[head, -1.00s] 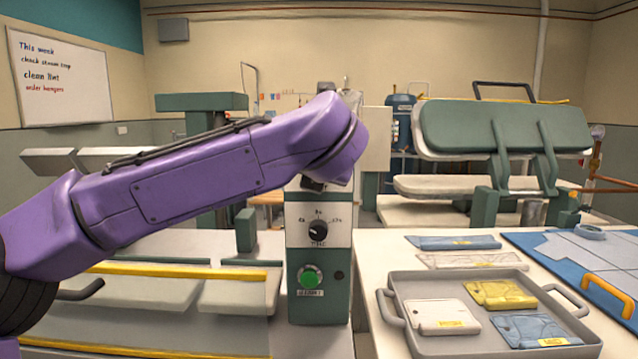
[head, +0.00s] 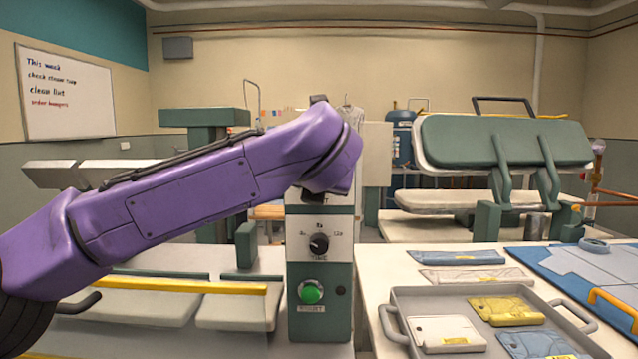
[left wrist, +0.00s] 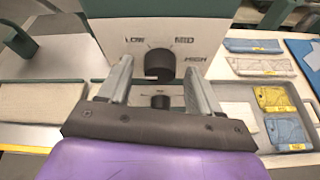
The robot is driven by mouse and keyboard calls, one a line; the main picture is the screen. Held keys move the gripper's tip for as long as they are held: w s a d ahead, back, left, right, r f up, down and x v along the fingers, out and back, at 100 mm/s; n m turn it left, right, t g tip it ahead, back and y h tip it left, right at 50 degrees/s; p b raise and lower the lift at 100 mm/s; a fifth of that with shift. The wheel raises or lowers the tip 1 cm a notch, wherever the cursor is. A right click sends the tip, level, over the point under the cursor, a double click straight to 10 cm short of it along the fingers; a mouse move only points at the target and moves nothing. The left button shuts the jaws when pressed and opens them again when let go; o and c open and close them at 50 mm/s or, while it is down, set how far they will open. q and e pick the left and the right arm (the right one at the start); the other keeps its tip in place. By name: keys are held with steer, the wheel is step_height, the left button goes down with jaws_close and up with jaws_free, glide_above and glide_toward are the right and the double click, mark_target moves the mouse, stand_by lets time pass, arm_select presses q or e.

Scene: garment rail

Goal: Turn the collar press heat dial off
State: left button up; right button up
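In the left wrist view a black heat dial (left wrist: 158,65) sits on a pale panel marked LOW, MED and HIGH; its pointer is too small to read. My left gripper (left wrist: 158,70) is open and empty, its two grey fingers on either side of the dial in the picture. I cannot tell whether they touch it. In the head view my purple left arm hides the gripper and this dial. The collar press's control box (head: 319,270) shows below the arm, with a second black dial (head: 319,243) that looks like a timer. My right gripper is out of view.
A green button (head: 311,292) sits below the second dial. On the right, a grey tray (head: 398,293) holds several folded packets on a white table. Pale press pads (head: 235,308) lie to the left of the box. A large green press (head: 505,135) stands at the back right.

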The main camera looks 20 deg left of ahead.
arm_select(q)
steer(key=b+v, duration=0.1)
steer(key=v, duration=0.9)
steer(key=shift+s, duration=0.2)
